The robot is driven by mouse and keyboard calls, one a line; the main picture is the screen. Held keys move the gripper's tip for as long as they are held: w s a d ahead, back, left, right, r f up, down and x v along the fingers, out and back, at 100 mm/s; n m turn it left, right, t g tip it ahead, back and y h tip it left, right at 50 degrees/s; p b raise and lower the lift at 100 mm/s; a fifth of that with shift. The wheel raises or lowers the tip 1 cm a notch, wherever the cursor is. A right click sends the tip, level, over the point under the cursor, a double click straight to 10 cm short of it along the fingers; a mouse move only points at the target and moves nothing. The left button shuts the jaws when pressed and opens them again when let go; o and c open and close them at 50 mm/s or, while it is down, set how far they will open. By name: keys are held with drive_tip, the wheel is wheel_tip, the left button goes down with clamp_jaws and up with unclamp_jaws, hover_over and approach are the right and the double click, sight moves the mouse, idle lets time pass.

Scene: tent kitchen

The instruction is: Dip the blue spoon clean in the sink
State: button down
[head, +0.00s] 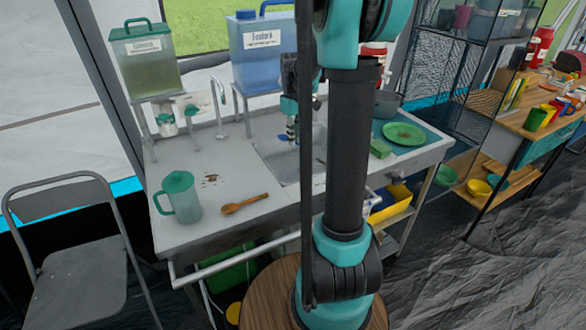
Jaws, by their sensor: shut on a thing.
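My gripper (290,118) points down over the sink basin (272,157), partly behind my own arm. It is shut on a thin bluish piece, which I take for the blue spoon (291,133); only a small part of it shows. The spoon's lower end is above or inside the basin; I cannot tell which, nor whether it touches water. The sink basin is set in a grey metal counter, and my arm hides its right part.
A wooden spoon (244,204), a green jug (178,197) and dark crumbs (210,180) are on the counter. A tap (218,105) and two water tanks (146,65) (262,45) stand behind. A green plate (404,134) lies right. A folding chair (75,255) stands left.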

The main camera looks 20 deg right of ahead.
drive_tip(key=shift+r, duration=2)
